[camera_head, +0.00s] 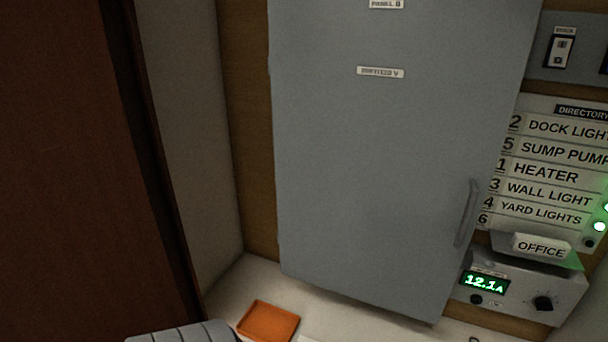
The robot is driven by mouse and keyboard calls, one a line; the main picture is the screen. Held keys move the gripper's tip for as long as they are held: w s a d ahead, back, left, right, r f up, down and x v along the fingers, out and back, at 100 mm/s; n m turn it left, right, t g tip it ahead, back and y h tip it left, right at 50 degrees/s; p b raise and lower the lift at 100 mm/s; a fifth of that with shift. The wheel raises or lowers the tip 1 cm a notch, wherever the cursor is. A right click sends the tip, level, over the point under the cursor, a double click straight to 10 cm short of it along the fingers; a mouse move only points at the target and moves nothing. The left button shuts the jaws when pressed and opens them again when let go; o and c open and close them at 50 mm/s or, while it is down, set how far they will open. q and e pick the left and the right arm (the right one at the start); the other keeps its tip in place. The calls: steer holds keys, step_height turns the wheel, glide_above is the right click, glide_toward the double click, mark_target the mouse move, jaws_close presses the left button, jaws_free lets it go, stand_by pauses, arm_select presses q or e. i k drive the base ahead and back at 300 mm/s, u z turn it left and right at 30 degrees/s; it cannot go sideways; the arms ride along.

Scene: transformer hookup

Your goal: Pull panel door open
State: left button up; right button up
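The grey panel door (380,170) fills the middle of the head view and looks shut. It carries a small label reading PANEL B at the top and another label below that. Its grey vertical bar handle (467,213) is near the door's right edge, in the lower half. Nothing is touching the handle. Neither of my grippers shows in this view.
Right of the door are a circuit directory (555,165), a switch (560,48), an OFFICE tag (541,246) and a meter box (520,287) reading 12.1A. Below are an orange tray (268,320) and a grey ribbed object (185,334), cut off by the frame. A dark brown surface stands left.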

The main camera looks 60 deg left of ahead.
mark_target(390, 119)
steer(key=u, duration=1.55)
